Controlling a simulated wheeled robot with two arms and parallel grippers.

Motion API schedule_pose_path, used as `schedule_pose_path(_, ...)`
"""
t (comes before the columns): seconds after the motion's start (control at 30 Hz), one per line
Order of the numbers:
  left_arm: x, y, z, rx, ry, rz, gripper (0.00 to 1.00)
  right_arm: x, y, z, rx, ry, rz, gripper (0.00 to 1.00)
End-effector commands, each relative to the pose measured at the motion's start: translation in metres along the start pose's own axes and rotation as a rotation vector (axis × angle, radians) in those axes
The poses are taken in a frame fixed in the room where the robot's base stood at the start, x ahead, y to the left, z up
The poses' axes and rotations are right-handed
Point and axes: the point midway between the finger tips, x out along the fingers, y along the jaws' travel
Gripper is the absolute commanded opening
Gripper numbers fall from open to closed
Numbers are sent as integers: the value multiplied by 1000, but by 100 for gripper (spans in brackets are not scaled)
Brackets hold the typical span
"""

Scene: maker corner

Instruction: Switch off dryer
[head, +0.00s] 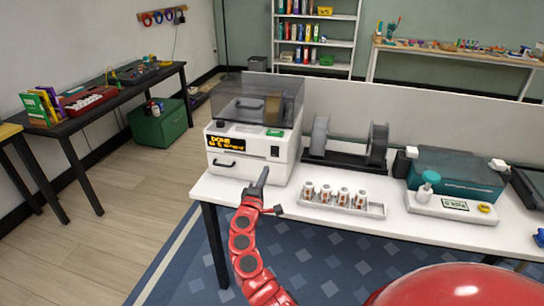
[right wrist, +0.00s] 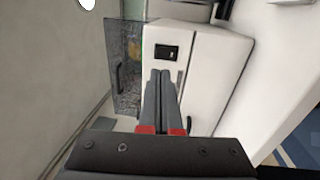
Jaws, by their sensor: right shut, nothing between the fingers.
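The dryer (head: 243,155) is a white box with a smoky clear lid (head: 255,98) at the left end of the white table. Its front display (head: 226,142) is lit with orange text that begins "DONE". A small dark switch (head: 275,151) sits on the right of its front face. In the right wrist view the switch (right wrist: 166,51) shows just beyond my fingertips. My right gripper (head: 263,176) is shut and empty, in front of the dryer's lower front. In the right wrist view its fingers (right wrist: 161,72) lie together, pointing at the switch; I cannot tell whether they touch. My left gripper is out of view.
A spool holder (head: 345,160) stands right of the dryer. A white tray (head: 372,210) with several small jars lies near the table's front edge.

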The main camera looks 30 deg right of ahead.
Motion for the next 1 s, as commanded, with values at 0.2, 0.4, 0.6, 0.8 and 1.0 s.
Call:
schedule_pose_path(0.2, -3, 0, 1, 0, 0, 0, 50, 41, -2, 1, -2, -3, -1, 0)
schedule_pose_path(0.4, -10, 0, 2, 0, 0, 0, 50, 70, -1, 0, 1, -1, -1, 0)
schedule_pose_path(0.6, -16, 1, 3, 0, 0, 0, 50, 87, -1, 0, 1, -2, 1, 0)
schedule_pose_path(0.8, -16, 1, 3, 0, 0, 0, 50, 92, -1, 0, -2, 1, -1, 0)
schedule_pose_path(1.0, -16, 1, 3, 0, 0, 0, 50, 92, -1, 0, -1, 1, -1, 0)
